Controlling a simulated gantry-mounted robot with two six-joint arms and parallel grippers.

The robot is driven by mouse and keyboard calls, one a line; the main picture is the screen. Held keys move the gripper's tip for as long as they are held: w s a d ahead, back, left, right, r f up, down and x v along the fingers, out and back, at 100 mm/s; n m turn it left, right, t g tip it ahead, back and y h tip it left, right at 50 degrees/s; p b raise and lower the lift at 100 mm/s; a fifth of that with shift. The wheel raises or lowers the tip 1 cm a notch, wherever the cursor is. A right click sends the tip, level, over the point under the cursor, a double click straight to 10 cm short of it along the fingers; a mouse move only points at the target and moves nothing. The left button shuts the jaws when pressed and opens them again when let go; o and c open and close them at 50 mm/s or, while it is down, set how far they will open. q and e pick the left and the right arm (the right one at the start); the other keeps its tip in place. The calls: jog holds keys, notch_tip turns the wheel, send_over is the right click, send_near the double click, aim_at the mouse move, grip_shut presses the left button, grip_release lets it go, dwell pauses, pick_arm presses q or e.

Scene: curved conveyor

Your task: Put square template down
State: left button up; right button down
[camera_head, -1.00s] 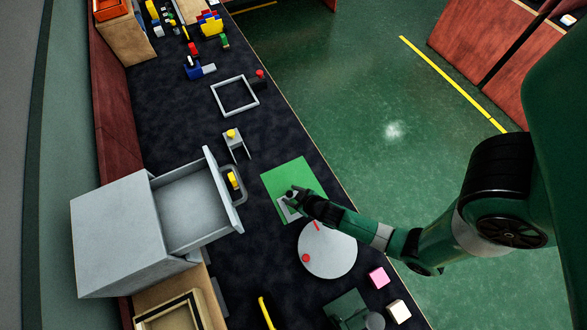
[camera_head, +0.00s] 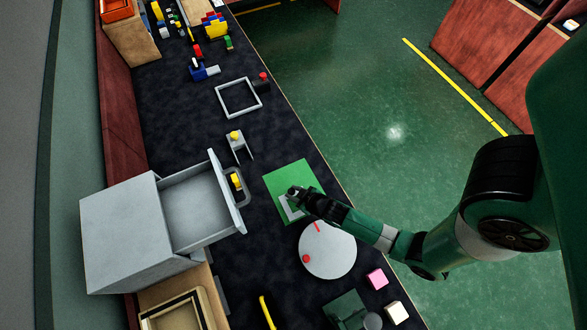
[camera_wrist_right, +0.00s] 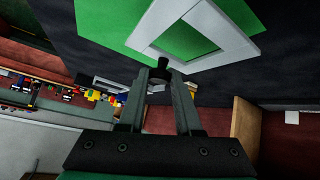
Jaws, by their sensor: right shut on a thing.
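The square template (camera_wrist_right: 240,44) is a pale grey open frame with a dark knob (camera_wrist_right: 161,66), seen in the right wrist view. My right gripper (camera_wrist_right: 163,72) is shut on that knob. The frame lies over the green square mat (camera_wrist_right: 112,12), and green shows through its opening. In the head view the template (camera_head: 287,210) is at the mat's near side, partly hidden by my right gripper (camera_head: 294,193). The green mat (camera_head: 290,174) lies on the dark table. I cannot tell whether the frame touches the mat. My left gripper is not in view.
A round grey disc (camera_head: 328,252) with red marks is just below the mat. An open grey drawer (camera_head: 197,207) stands to the left. Another grey square frame (camera_head: 220,98) lies further up the table. Pink (camera_head: 377,279) and white (camera_head: 396,312) blocks are at the lower right.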

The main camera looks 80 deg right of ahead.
jog(key=d+r, duration=0.1)
jog(key=s+d+r+p, duration=0.1)
jog(key=r, duration=0.1)
jog(key=s+d+r+p, duration=0.1)
jog(key=r, duration=0.1)
jog(key=shift+d, duration=0.1)
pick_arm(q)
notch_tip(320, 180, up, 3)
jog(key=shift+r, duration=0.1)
pick_arm(e)
jog(key=s+d+r, duration=0.4)
jog(key=s+d, duration=0.1)
jog(key=d, duration=0.3)
jog(key=shift+s+d+r, duration=0.25)
jog(key=shift+r, duration=0.05)
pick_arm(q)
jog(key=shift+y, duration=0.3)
pick_arm(e)
jog(key=shift+w, duration=0.15)
